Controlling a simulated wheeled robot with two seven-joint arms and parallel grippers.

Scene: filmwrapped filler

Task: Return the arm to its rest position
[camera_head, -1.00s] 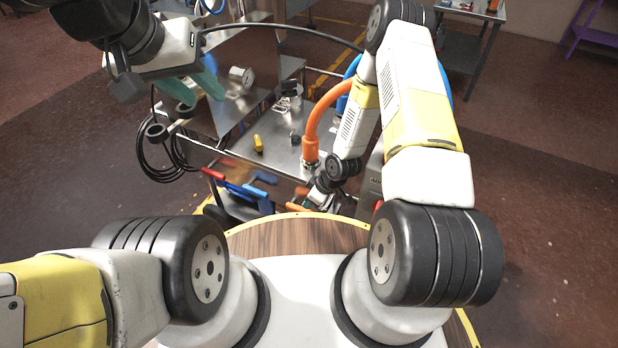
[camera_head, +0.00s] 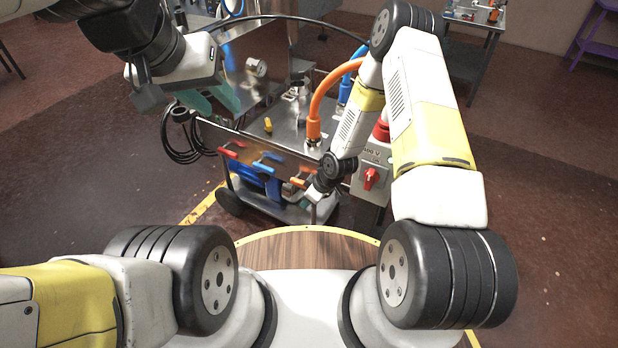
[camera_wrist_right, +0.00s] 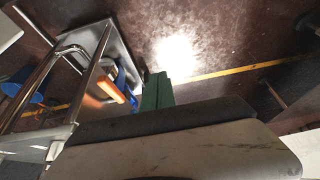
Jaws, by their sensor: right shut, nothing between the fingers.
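My right arm reaches forward over the base in the head view. My right gripper (camera_head: 307,193) is low in front of the cart's front face, small and partly hidden by its own wrist. In the right wrist view its green fingers (camera_wrist_right: 157,92) are together with nothing between them. My left gripper (camera_head: 215,99) is at the upper left in the head view, beside the cart's left edge. Its two green fingers are apart, and nothing shows between them.
The metal cart (camera_head: 283,127) stands right ahead, with red, blue and orange valve handles (camera_head: 265,166) on its front. An orange hose (camera_head: 322,100) and a red-switched box (camera_head: 371,178) are beside my right arm. Black cable coils (camera_head: 180,140) hang at left.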

